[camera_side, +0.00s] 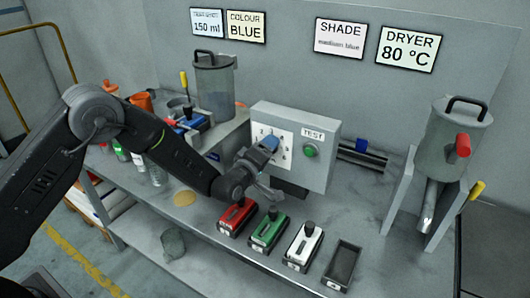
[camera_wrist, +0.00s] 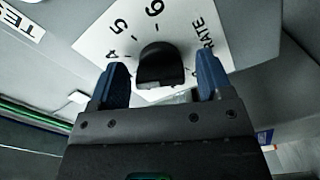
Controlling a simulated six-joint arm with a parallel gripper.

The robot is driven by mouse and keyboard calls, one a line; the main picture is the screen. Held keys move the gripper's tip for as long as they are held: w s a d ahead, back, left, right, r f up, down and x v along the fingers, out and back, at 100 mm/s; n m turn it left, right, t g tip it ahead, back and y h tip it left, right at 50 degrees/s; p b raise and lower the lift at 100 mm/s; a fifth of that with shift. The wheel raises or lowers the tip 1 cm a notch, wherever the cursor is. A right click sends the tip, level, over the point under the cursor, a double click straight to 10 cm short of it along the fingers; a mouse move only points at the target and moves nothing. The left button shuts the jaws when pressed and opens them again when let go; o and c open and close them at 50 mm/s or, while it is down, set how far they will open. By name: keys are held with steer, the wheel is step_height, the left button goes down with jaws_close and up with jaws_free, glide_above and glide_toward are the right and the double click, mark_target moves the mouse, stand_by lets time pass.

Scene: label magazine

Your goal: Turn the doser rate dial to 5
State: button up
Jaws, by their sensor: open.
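The doser rate dial is a black knob (camera_wrist: 160,66) on a white plate (camera_wrist: 95,42) marked with 4, 5, 6 and "RATE" in the wrist view. In the side view the plate (camera_side: 286,153) is on the front of a grey box, and the knob is mostly hidden by my gripper. My gripper (camera_wrist: 161,75) is open, with one blue finger on each side of the knob and a visible gap to each. In the side view my gripper (camera_side: 266,158) is close in front of the plate. I cannot tell which number the knob points to.
A green button (camera_side: 311,151) under a "TEST" label is right of the dial on the same box (camera_side: 325,170). Red (camera_side: 236,216), green (camera_side: 268,232) and white (camera_side: 303,246) blocks and a dark tray (camera_side: 342,265) line the bench front below. A hopper (camera_side: 452,140) stands at right.

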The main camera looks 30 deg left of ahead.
steer(key=shift+s, duration=0.15)
steer(key=s, duration=1.3)
steer(key=shift+s, duration=0.3)
